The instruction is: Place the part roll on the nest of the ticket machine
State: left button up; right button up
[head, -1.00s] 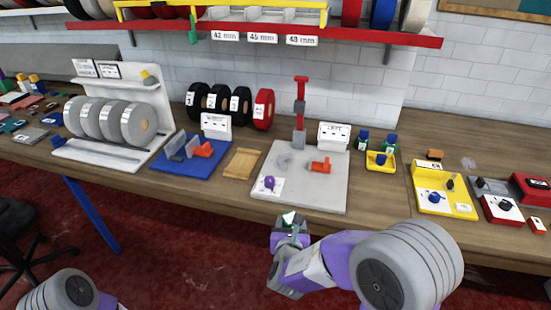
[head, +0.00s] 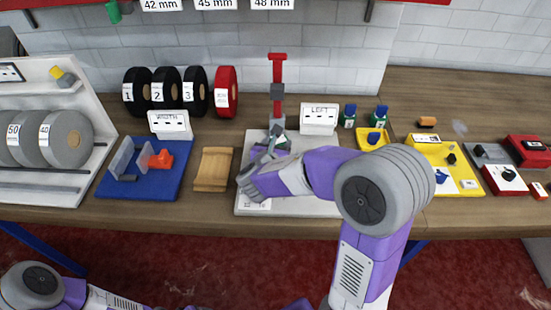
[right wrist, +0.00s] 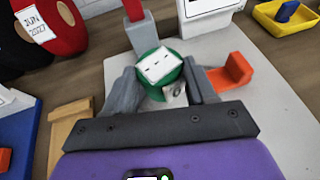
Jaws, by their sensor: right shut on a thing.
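The part roll, a small green roll with a white label on top, sits between the fingers of my right gripper in the right wrist view (right wrist: 160,66). The right gripper (right wrist: 158,88) is shut on it and holds it over the ticket machine's pale base plate (right wrist: 270,125). In the head view the gripper (head: 270,152) is over the plate (head: 322,208), in front of the machine's red post (head: 278,75). An orange block (right wrist: 236,70) stands on the plate right of the fingers. The nest is hidden by the gripper and roll; I cannot tell the gap beneath. My left gripper is out of view.
A wooden block (head: 213,168) and a blue board (head: 165,190) lie to the left. Black rolls (head: 166,90) and a red roll (head: 226,92) stand behind. A LEFT sign (head: 318,118), a yellow tray (head: 362,140) and a yellow fixture (head: 430,155) are to the right.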

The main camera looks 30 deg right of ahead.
jog(key=shift+w+f+b, duration=0.1)
jog(key=shift+f+b, duration=0.95)
jog(key=shift+f, duration=1.5)
jog(key=shift+f, duration=0.2)
jog(key=o, duration=0.8)
jog(key=shift+r, duration=0.3)
jog(key=p+v, duration=0.3)
jog(key=v, duration=0.9)
jog(key=shift+f, duration=0.1)
